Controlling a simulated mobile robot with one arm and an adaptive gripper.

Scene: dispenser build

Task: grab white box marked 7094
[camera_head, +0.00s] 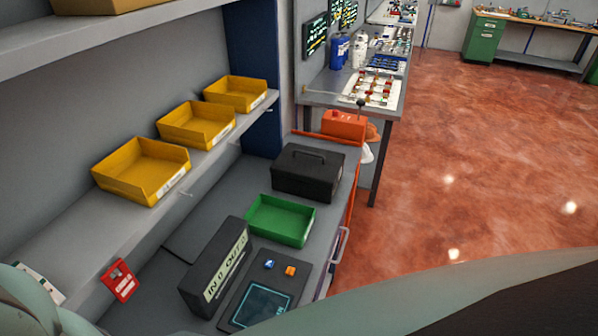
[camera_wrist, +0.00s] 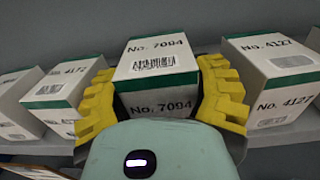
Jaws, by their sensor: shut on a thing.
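The white box marked "No. 7094" (camera_wrist: 158,58) is in the middle of the wrist view, with a barcode on its top and a green band along its far edge. My gripper (camera_wrist: 160,92) has yellow fingers on both sides of this box and is shut on it. The box's lower front is partly hidden by my wrist. Neither the box nor the gripper can be made out in the head view.
In the wrist view, a box marked 4172 (camera_wrist: 62,85) stands to the left and a box marked 4127 (camera_wrist: 275,78) close to the right. In the head view are yellow bins (camera_head: 140,170), a green tray (camera_head: 281,220) and a black case (camera_head: 307,173). Red floor (camera_head: 470,160) is clear.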

